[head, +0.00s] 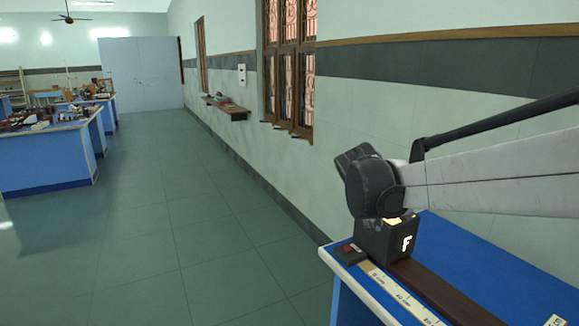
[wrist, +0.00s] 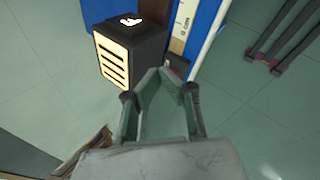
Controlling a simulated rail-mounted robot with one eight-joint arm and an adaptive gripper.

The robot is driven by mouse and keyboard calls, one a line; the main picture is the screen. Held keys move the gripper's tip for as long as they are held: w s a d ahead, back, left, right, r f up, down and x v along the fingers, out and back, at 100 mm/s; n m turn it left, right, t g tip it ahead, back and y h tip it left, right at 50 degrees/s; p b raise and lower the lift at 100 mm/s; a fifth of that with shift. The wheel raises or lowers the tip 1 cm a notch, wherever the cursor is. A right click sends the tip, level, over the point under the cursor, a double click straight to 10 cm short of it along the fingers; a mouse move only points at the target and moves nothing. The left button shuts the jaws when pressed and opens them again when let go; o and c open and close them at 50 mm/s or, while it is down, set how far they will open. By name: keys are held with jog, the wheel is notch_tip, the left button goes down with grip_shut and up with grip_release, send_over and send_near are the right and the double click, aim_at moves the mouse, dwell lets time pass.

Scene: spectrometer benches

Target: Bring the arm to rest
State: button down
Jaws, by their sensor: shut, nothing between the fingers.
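My gripper (wrist: 161,74) shows in the wrist view with its fingertips close together and nothing between them. Its tips appear beside a black box (wrist: 148,44) with glowing orange slots and a lit mark on top. In the head view my arm reaches in from the right, and its dark end hangs above and partly over the black box (head: 385,243), which bears a white letter F. The fingers cannot be made out there. I cannot tell whether the gripper touches the box.
The box stands at the end of a blue bench (head: 480,254) with a scale strip (head: 402,296) and dark rail (head: 437,294). A small red-topped block (head: 348,252) is beside it. Barred windows (head: 290,60) line the wall. The tiled floor (head: 180,240) is clear toward blue benches (head: 45,160).

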jog(key=s+a+f+m+t+y, duration=0.1)
jog(key=s+m, duration=0.4)
jog(key=s, duration=1)
jog(key=s+a+f+m+y, duration=0.1)
jog(key=s+m, duration=0.4)
jog(key=s, duration=1)
jog(key=shift+f+t+y, duration=0.4)
jog(key=shift+f+y, duration=0.1)
jog(key=shift+y, duration=0.7)
